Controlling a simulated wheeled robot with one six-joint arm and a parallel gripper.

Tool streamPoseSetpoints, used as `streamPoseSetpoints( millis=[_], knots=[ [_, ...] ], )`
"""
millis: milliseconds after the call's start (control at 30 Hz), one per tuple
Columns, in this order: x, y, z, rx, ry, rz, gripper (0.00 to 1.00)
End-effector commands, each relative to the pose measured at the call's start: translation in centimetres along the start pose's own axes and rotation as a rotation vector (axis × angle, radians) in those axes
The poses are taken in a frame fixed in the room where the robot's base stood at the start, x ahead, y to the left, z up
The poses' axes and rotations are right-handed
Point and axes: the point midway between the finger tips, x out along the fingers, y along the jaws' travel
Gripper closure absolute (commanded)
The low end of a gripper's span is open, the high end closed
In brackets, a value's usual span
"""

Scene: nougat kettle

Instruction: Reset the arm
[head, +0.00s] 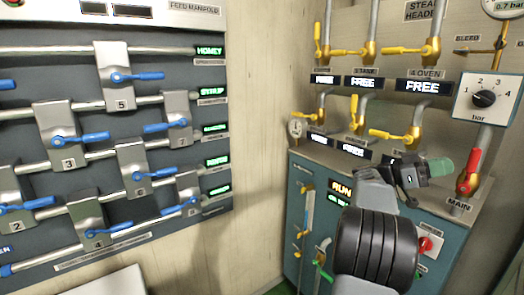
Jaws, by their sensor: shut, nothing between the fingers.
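My arm rises from the bottom right of the head view, in front of the teal cabinet (300,215). My gripper (408,190) is at its upper end, small and dark, in front of the cabinet's top edge. It is shut and holds nothing. A green cylinder (438,167) shows at its right; I cannot tell whether it is part of my arm. My arm hides part of the cabinet front.
A feed manifold panel (120,215) with blue-handled valves fills the left. Yellow-handled valves (394,135) stand on pipes behind my gripper. A red main valve (468,172) is close at its right, below a dial box (500,105). The bare wall (257,120) between is clear.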

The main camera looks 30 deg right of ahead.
Motion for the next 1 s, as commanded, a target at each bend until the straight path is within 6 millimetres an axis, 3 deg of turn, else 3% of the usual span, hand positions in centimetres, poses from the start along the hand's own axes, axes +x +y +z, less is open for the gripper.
streamPoseSetpoints(
  millis=[167, 367, 467, 567, 667, 800, 900, 1000],
  knots=[
    [-2.3, -1.9, -3.8, 0.112, 0.036, -0.236, 1.0],
    [-7.9, -4.2, -9.2, 0.267, 0.063, -0.629, 1.0],
    [-12.7, -4.7, -12.5, 0.346, 0.058, -0.904, 1.0],
    [-19.5, -3.6, -15.8, 0.404, 0.029, -1.25, 1.0],
    [-26.7, -0.5, -17.7, 0.399, -0.034, -1.603, 1.0],
    [-35.3, 6.7, -17.6, 0.261, -0.162, -2.045, 1.0],
    [-39.3, 13.1, -15.6, 0.064, -0.268, -2.294, 1.0],
    [-41.2, 19.5, -12.8, -0.187, -0.366, -2.467, 1.0]
  ],
)
